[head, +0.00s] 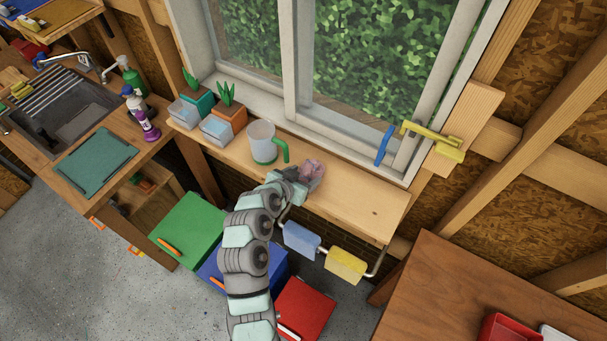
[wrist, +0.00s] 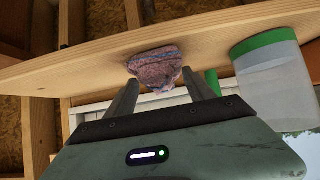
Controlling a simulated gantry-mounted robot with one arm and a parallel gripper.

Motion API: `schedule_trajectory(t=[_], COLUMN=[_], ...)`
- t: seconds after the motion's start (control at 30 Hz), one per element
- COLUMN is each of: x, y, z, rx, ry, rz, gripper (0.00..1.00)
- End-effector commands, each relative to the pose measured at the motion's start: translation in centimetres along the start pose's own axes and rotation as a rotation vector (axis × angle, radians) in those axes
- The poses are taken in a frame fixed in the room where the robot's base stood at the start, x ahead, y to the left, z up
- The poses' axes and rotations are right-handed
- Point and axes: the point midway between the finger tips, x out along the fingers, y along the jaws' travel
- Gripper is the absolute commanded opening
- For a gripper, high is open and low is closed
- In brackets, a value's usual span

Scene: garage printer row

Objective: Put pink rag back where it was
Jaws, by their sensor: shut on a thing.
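The pink rag (head: 314,170) is a crumpled bundle at the wooden window shelf (head: 372,209), right of the clear pitcher with green handle (head: 262,143). My gripper (head: 303,178) reaches in from the front and is shut on the rag. In the wrist view the rag (wrist: 155,66) sits between and beyond the two fingertips (wrist: 157,88), against the shelf board (wrist: 70,72). I cannot tell whether it rests on the board or is just above it. Below the shelf front, a metal rail (head: 379,262) carries a blue cloth (head: 302,240) and a yellow cloth (head: 346,264).
Planters (head: 223,123) stand left of the pitcher. The shelf's right part is clear. Green (head: 189,229), blue (head: 273,266) and red (head: 304,308) boxes stand below. A blue window handle (head: 384,146) is at the right. A brown table (head: 450,290) is at lower right.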

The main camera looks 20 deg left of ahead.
Motion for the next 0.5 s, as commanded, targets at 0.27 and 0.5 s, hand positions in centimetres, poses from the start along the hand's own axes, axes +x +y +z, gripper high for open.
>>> schedule_trajectory(t=[0.27,0.5], x=[0.11,0.21], y=[-0.02,-0.02], z=[0.12,0.29], rx=[0.001,0.0], ry=[0.001,0.0], rz=[0.0,0.0], gripper=[0.0,0.72])
